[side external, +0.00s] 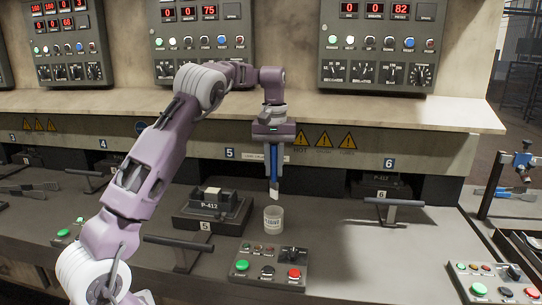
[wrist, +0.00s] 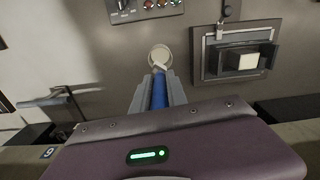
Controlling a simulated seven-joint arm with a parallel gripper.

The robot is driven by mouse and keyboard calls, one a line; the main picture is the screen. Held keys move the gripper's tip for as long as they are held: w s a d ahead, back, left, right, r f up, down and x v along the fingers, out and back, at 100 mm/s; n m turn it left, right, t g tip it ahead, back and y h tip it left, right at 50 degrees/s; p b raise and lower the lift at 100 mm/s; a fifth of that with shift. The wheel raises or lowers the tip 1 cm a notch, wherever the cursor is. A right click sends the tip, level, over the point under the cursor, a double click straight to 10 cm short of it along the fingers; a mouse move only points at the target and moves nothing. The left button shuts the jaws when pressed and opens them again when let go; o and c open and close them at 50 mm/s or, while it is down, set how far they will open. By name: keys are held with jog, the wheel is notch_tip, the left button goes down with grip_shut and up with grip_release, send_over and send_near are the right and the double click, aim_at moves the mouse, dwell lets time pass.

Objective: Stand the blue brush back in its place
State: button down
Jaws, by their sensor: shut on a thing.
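The blue brush (side external: 274,160) hangs upright with its pale tip (side external: 274,194) down. My gripper (side external: 273,146) is shut on its upper part. A small light cup (side external: 273,220) with lettering stands on the bench below the brush, and the tip is just above its rim in the side view. In the wrist view the brush (wrist: 159,92) runs between my fingers, and the cup (wrist: 161,56) shows just past its tip. I cannot tell whether the tip is directly over the opening.
The black P-412 fixture (side external: 212,212) with a light block on top stands just left of the cup. A button panel (side external: 270,265) lies in front of it. Handled bars (side external: 394,207) stand to the right. Bare bench lies between the cup and those bars.

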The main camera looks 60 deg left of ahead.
aim_at(274, 182)
jog(key=shift+f, duration=3.9)
jog(key=shift+c, duration=2.2)
grip_release()
jog(key=shift+r, duration=4.5)
jog(key=shift+r, duration=0.1)
